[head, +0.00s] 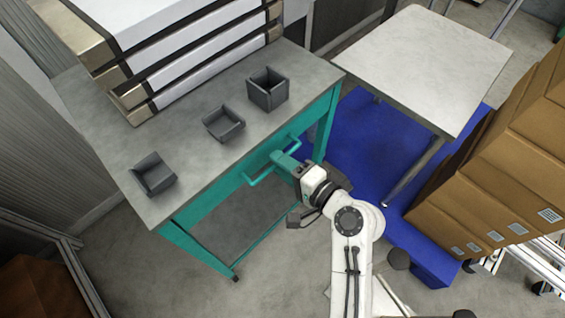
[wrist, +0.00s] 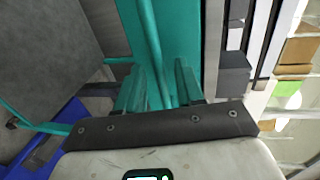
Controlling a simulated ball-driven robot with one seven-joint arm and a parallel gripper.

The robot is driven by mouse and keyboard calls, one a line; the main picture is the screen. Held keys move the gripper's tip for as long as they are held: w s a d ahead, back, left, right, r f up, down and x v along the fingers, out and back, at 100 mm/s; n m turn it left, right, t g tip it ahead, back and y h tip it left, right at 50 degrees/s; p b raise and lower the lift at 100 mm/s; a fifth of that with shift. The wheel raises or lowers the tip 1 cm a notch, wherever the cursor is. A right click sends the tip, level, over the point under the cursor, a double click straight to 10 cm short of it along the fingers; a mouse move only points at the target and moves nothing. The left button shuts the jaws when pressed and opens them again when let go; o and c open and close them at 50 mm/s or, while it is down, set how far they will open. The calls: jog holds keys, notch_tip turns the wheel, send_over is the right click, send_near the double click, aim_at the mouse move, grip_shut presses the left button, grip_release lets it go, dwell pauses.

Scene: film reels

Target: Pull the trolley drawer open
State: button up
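The trolley (head: 185,203) has a teal frame and a grey top. Its teal drawer front (head: 222,190) sits under the top and looks flush with the frame. The long teal drawer handle (head: 258,181) stands out from that front and also runs down the middle of the wrist view (wrist: 152,45). My gripper (head: 283,161) is at the middle of the handle. In the wrist view my two teal fingers (wrist: 160,82) stand on either side of the handle bar, apart from each other. Contact with the bar is not clear.
Three dark grey bins (head: 224,123) and a stack of film cases (head: 190,50) stand on the trolley top. A pale table (head: 430,60) stands to the right above a blue floor mat (head: 375,140). Cardboard boxes (head: 500,150) stand at far right. Floor before the trolley is clear.

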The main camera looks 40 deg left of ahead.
jog(key=shift+a, duration=0.15)
grip_shut()
dwell(0.6)
